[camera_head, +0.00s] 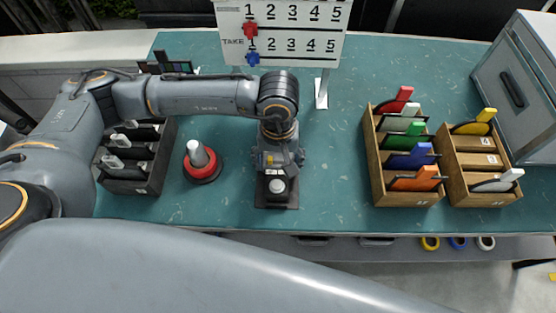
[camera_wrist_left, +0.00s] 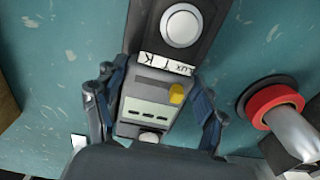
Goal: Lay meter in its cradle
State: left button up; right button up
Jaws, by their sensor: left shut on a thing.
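The meter (camera_wrist_left: 150,108) is a grey box with a yellow knob and dark slots. My left gripper (camera_wrist_left: 157,90) is shut on it, one finger on each side. In the head view my left gripper (camera_head: 281,148) points down at the table middle, and the meter (camera_head: 270,160) shows in part below it. A dark base (camera_wrist_left: 146,32) with a white dome and a label reading LUX, seemingly the cradle, lies just beyond the meter. In the head view this base (camera_head: 277,201) is nearest the front edge. I cannot tell whether the meter touches it. My right gripper is not in view.
A red and black round stand (camera_head: 203,173) with a grey post is left of the gripper. A dark rack (camera_head: 135,180) stands farther left. Two wooden boxes (camera_head: 404,198) (camera_head: 481,198) with coloured items stand right. A number board (camera_head: 283,28) stands behind. Table between gripper and boxes is clear.

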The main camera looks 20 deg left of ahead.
aim_at(278, 164)
pick_arm(q)
jog(key=shift+f, duration=0.2)
jog(key=o, duration=1.5)
jog(key=shift+r, duration=0.45)
notch_tip(278, 164, up, 11)
jog(key=shift+r, duration=0.1)
